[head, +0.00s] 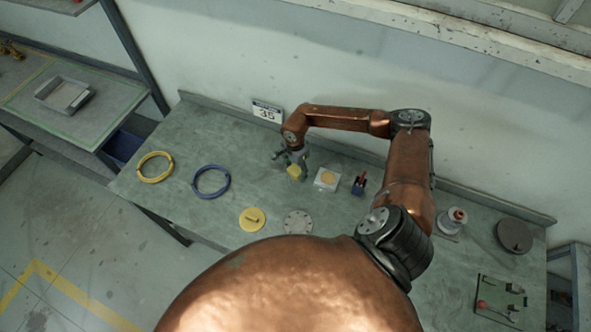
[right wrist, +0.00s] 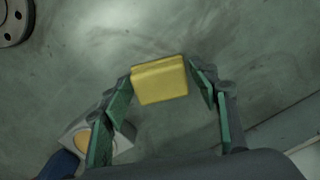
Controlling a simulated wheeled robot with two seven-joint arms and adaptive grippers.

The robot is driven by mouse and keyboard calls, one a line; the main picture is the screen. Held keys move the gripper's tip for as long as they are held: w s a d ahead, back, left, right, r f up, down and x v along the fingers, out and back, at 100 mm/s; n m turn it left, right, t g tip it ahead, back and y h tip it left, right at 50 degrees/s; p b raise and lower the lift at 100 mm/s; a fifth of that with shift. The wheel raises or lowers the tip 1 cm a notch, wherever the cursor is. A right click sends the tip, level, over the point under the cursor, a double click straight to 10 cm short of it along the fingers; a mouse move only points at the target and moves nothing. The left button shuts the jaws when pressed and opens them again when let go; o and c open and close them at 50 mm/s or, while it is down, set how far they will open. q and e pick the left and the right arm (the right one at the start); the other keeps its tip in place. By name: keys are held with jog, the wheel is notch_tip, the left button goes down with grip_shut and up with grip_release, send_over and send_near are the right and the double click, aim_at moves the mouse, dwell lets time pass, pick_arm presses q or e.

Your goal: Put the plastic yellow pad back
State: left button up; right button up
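The yellow pad (head: 294,171) is a small block near the back middle of the workbench, directly at my right gripper (head: 291,164). In the right wrist view the pad (right wrist: 160,80) lies between the two green-lined fingertips, which are close to its left and right edges. I cannot tell whether both fingers press on it, or whether it rests on the bench or is slightly lifted. My left gripper is not in view.
A white square block (head: 327,179) with an orange disc stands right of the pad. Further right is a small blue holder (head: 359,184). A yellow disc (head: 252,219) and a grey flange (head: 298,222) lie in front. Yellow (head: 155,167) and blue rings (head: 211,182) lie left.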

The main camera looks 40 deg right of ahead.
aim_at(295, 170)
jog(key=shift+o, duration=0.7)
jog(key=shift+r, duration=0.2)
notch_tip(295, 170, up, 12)
jog(key=b, duration=0.2)
